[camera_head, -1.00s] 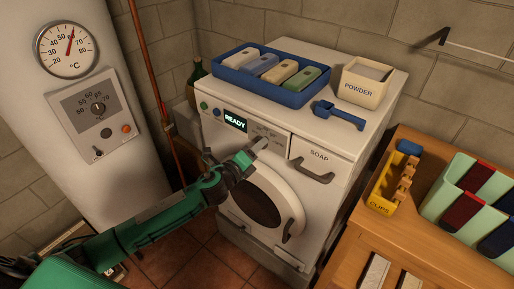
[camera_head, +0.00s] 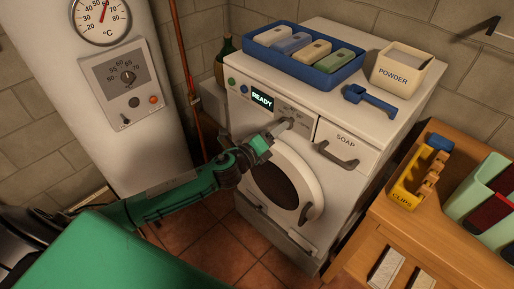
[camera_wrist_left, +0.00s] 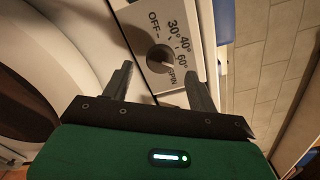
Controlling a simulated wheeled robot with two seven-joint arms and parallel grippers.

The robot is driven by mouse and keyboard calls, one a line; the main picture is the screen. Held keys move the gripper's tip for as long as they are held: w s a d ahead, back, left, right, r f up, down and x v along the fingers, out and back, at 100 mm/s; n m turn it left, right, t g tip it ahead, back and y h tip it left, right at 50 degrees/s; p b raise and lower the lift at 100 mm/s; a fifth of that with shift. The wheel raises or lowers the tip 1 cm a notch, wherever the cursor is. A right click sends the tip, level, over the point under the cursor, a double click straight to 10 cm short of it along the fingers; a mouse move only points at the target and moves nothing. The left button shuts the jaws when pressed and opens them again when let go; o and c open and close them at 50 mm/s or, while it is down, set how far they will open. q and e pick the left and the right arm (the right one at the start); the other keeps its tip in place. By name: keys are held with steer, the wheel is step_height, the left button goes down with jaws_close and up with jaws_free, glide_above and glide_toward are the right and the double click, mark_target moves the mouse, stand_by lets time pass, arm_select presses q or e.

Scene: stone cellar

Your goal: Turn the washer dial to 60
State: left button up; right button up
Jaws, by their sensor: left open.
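The washer (camera_head: 325,165) is white, with a lit display (camera_head: 262,100) reading READY. In the left wrist view its round grey dial (camera_wrist_left: 160,58) sits on a pale panel marked OFF, 30°, 40°, 60° and SPIN. The dial's ridge seems to lie toward SPIN, but I cannot be sure. My left gripper (camera_wrist_left: 158,76) is open, its fingers on either side of the dial's near edge with gaps, apparently not touching it. My right gripper is not in view.
The soap drawer handle (camera_head: 338,156) sticks out right of the panel. The round door (camera_head: 285,185) is below. A blue tray (camera_head: 300,66), a powder box (camera_head: 400,72) and a blue scoop (camera_head: 370,100) stand on top. A boiler with another dial (camera_head: 127,77) is at left.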

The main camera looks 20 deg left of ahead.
arm_select(q)
steer(key=b+v, duration=0.2)
steer(key=v, duration=0.8)
steer(key=shift+s+b, duration=0.35)
steer(key=shift+a, duration=0.15)
